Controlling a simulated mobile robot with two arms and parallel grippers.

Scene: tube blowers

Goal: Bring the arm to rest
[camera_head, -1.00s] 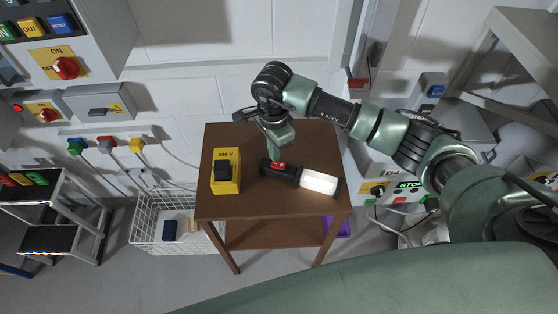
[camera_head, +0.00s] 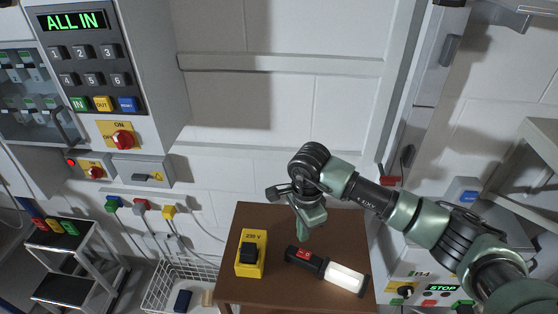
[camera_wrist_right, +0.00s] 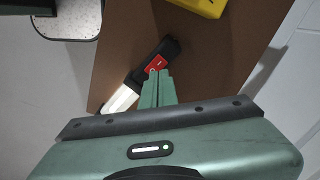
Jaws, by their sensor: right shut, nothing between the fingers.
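My right arm comes in from the right in the head view. Its gripper (camera_head: 304,238) hangs over the brown table, just above the black end of the flashlight-like lamp. In the right wrist view the gripper's fingers (camera_wrist_right: 157,78) are together with nothing between them. The lamp (camera_head: 346,277) lies on the table with a black handle, a red switch and a lit white body; it also shows in the right wrist view (camera_wrist_right: 120,99). I cannot tell the exact gap between fingertips and lamp. My left gripper is not in view.
A yellow 230 V box (camera_head: 262,240) stands on the brown table (camera_head: 280,290). A white wire basket (camera_head: 160,290) is left of the table. A control cabinet (camera_head: 150,60) reading ALL IN is on the left wall. A step stool (camera_head: 62,288) stands lower left.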

